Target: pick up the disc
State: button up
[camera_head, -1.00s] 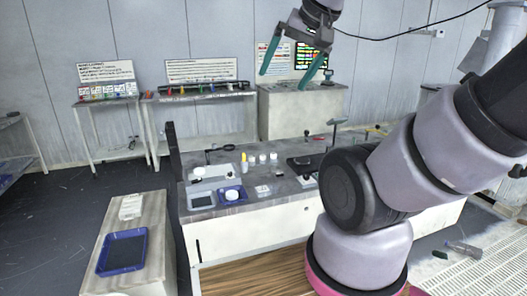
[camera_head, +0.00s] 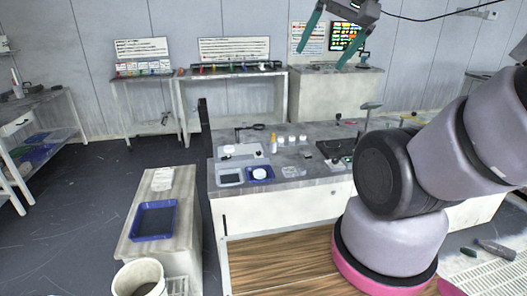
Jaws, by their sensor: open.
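A small white round piece (camera_head: 260,173), which may be the disc, lies in a small blue tray (camera_head: 269,181) on the front left part of the grey-topped bench (camera_head: 310,176). It is too small to tell for sure. My gripper (camera_head: 322,58) is at the top of the view, raised well above and apart from the bench. Its two green fingers are spread, with nothing between them.
A black plate (camera_head: 338,150) lies further right. A low stand at left holds a blue tray (camera_head: 174,221). A white bucket (camera_head: 140,279) is in front. Grey floor at left is clear.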

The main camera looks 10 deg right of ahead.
aim_at(228, 149)
jog(key=i+u, duration=0.15)
jog(key=i, duration=0.25)
jog(key=i+l+u, duration=0.1)
jog(key=i, duration=0.25)
jog(key=i+l+u, duration=0.15)
jog(key=i, duration=0.25)
jog(key=l, duration=0.1)
